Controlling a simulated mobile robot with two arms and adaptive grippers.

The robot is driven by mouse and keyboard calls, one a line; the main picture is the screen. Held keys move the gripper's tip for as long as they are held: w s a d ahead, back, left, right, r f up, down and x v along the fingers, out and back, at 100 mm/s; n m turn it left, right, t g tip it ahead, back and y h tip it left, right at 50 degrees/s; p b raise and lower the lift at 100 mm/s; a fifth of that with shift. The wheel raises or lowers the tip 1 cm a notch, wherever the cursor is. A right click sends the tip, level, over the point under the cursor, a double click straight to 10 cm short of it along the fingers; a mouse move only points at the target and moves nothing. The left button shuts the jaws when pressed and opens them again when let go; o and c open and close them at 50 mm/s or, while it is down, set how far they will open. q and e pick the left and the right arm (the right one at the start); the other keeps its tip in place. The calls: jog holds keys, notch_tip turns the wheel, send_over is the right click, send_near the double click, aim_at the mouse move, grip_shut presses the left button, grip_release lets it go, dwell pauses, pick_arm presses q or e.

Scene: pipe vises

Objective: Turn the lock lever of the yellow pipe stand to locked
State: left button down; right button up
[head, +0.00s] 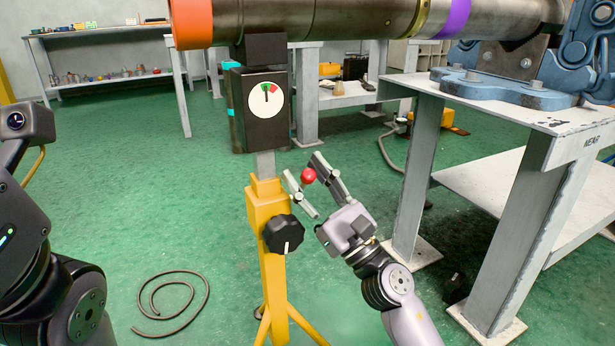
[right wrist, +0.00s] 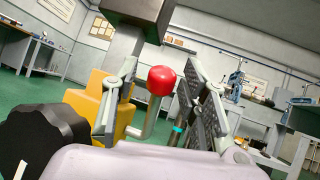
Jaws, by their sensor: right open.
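The yellow pipe stand (head: 265,213) stands upright in the middle of the head view, with a black knob (head: 284,233) on its front. A dark box with a round dial (head: 266,100) sits on its post, and the dial's needle points near upright. The lock lever ends in a red ball (head: 309,176) to the right of the post. My right gripper (head: 304,175) is open, with its fingers on either side of the red ball. In the right wrist view the red ball (right wrist: 161,81) and its bent metal rod show between the open fingers. My left gripper is not visible.
A long pipe (head: 330,20) with orange and purple bands rests across the top of the stand and runs right to a blue vise (head: 520,90) on a metal bench (head: 555,122). A hose (head: 170,305) lies coiled on the green floor at the left.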

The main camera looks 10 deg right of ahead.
jog(key=s+d+f, duration=0.2)
jog(key=s+d, duration=0.7)
jog(key=s, duration=0.4)
jog(key=shift+d+f, duration=0.3)
jog(key=shift+f, duration=0.1)
